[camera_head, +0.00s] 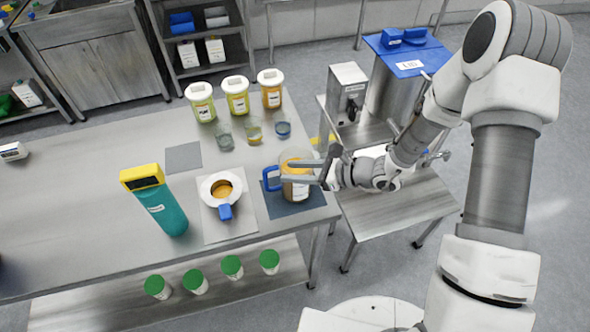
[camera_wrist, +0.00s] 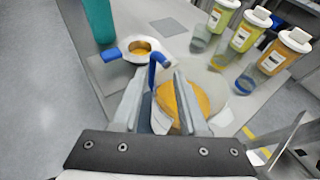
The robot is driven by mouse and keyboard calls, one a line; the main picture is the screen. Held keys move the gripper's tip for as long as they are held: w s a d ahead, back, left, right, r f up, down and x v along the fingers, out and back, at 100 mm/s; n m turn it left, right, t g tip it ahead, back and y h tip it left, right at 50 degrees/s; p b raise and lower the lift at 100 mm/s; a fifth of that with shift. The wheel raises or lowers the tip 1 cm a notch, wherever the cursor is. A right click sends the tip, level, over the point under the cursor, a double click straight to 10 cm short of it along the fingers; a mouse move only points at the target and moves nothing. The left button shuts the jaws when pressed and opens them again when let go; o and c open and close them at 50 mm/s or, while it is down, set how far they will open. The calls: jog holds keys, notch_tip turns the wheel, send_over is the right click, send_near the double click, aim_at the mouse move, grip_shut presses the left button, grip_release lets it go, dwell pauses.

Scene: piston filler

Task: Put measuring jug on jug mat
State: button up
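The measuring jug (camera_head: 297,190) is clear, holds orange contents and has a blue handle (camera_head: 269,179) on its left side. It stands upright over the dark blue jug mat (camera_head: 279,211) at the table's right end, apparently resting on it. My gripper (camera_head: 286,170) is at the jug's upper part, its fingers reaching in from the right. In the wrist view the fingers are apart, with the blue handle (camera_wrist: 152,76) and part of the jug (camera_wrist: 170,98) showing between them. Whether a finger touches the jug is unclear.
A white round vessel (camera_head: 208,189) with a blue handle sits on a pale mat left of the jug. A teal bottle (camera_head: 166,213) stands farther left. Small beakers (camera_head: 254,134) and lidded containers (camera_head: 236,101) stand behind. A grey square mat (camera_head: 184,157) is bare.

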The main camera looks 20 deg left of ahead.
jog(key=v, duration=1.2)
jog(key=s+d+r+n+t+h, duration=0.2)
jog(key=s+d+r+n+h, duration=0.4)
jog(key=r+n, duration=0.3)
jog(key=s+d+r+n+t+h, duration=0.2)
jog(key=s+d+r+n+h, duration=0.5)
jog(key=r, duration=0.6)
jog(key=s+d+n, duration=0.1)
jog(key=d+n, duration=0.1)
jog(key=shift+s+d+r+n+b, duration=0.15)
jog(key=shift+d+r+n+b, duration=0.15)
jog(key=shift+r+n+b, duration=0.1)
